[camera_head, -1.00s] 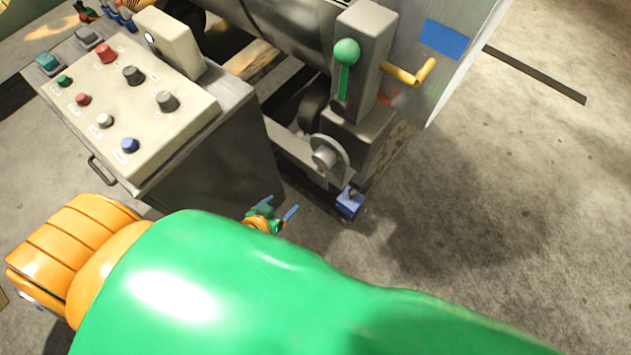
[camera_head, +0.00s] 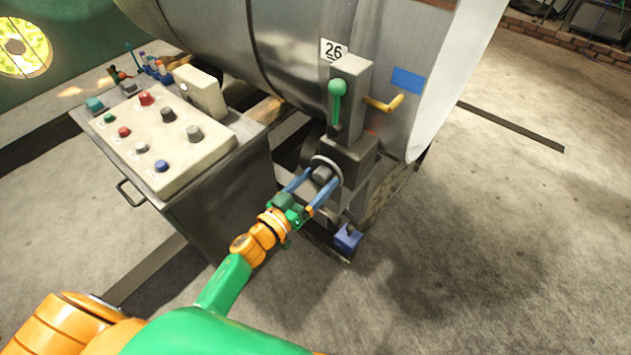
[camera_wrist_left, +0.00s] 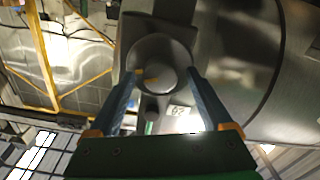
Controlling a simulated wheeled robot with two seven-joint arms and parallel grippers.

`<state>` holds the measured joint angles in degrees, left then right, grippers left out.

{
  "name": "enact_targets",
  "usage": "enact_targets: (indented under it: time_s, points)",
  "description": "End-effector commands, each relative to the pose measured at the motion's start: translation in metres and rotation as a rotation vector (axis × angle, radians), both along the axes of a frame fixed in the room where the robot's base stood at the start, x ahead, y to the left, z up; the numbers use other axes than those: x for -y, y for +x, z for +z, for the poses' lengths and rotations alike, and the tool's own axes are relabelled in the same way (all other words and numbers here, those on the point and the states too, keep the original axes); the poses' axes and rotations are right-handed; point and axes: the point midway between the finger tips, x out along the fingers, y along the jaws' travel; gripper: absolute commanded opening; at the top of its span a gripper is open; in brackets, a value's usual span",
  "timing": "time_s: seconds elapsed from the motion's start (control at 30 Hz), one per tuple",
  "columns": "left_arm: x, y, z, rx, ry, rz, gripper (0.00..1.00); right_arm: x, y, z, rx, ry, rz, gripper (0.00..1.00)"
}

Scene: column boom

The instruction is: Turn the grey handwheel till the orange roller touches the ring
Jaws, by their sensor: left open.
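The grey handwheel (camera_head: 327,163) is a small round wheel with a hub, low on the machine's front, beneath the lever box. It also shows in the left wrist view (camera_wrist_left: 158,48), straight ahead of the fingers. My left gripper (camera_head: 321,177) is open, with its two blue fingers reaching to either side of the handwheel's hub. In the left wrist view the gripper (camera_wrist_left: 163,77) has one finger left and one right of the wheel; I cannot tell whether they touch it. I cannot make out the orange roller or the ring. My right gripper is out of view.
A control desk (camera_head: 160,140) with coloured knobs stands left of my left arm. Above the handwheel are a green-knobbed lever (camera_head: 338,90) and a yellow crank handle (camera_head: 385,103). A blue block (camera_head: 347,238) sits low beside the wheel. Floor at right is clear.

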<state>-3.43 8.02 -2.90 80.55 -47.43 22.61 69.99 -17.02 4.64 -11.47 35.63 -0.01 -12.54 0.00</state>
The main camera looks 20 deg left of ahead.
Motion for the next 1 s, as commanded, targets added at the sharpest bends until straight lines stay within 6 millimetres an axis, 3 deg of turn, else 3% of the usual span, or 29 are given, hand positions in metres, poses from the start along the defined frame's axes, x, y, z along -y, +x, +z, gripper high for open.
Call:
enact_targets:
  time_s: [0.13, 0.43, 0.77, 1.0]
  points:
    - [-0.0002, -0.0002, -0.0003, -0.001, 0.0, 0.001, 0.81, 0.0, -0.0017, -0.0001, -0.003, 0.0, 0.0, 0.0]
    - [-0.0005, -0.0004, -0.0006, -0.001, 0.001, 0.002, 0.0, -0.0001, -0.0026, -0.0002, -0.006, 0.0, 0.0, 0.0]
    - [-0.0006, -0.0006, -0.001, 0.016, 0.053, 0.001, 0.0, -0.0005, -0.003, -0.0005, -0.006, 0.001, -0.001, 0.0]
    - [-0.0007, -0.0008, -0.0017, 0.071, 0.209, 0.002, 0.0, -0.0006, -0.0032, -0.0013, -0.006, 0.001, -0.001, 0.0]
